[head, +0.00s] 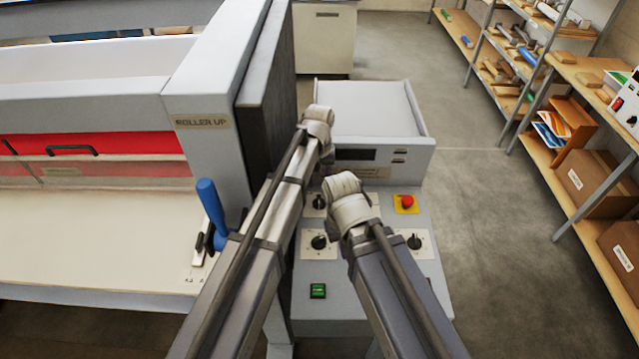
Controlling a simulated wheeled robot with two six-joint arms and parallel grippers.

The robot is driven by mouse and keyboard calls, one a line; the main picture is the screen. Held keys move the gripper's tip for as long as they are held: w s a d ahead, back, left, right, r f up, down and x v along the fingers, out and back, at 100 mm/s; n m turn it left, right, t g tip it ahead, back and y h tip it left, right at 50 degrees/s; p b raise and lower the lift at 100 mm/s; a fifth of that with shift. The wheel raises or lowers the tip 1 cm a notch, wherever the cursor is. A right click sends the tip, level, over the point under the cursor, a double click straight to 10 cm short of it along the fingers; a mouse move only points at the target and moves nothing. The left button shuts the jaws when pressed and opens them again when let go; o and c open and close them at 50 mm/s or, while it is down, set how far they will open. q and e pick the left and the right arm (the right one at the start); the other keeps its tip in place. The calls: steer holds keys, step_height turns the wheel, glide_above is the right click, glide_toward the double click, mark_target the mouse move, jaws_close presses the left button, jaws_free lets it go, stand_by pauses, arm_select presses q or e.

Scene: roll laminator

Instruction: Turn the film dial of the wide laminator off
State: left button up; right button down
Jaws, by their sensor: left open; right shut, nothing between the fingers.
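The wide laminator (82,104) fills the left side, with its grey control panel (345,305) at the centre. Black dials show on white plates: an upper one (318,203), a lower left one (319,242) and a lower right one (414,240). I cannot read which is the film dial or its setting. My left gripper (318,120) is over the left edge of the panel's upper part, open. My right gripper (344,188) is above the panel between the dials, shut and empty. The fingers of both are mostly hidden by the wrists, and contact cannot be judged. My arms cover part of the panel.
A red stop button (407,201) on a yellow plate and a green switch (317,291) are on the panel. A dark display (355,154) is above. A blue lever (211,203) stands at left. Shelves (566,70) line the right; the floor (480,215) between is clear.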

mark_target(319, 199)
arm_select(q)
steer(key=shift+w, duration=0.2)
steer(key=shift+s, duration=0.15)
step_height(319, 199, down, 8)
steer(key=b, duration=0.8)
steer(key=shift+r, duration=0.2)
arm_select(e)
step_height(319, 199, down, 8)
steer(key=shift+w+r, duration=0.1)
arm_select(q)
steer(key=shift+c, duration=0.2)
jaws_close()
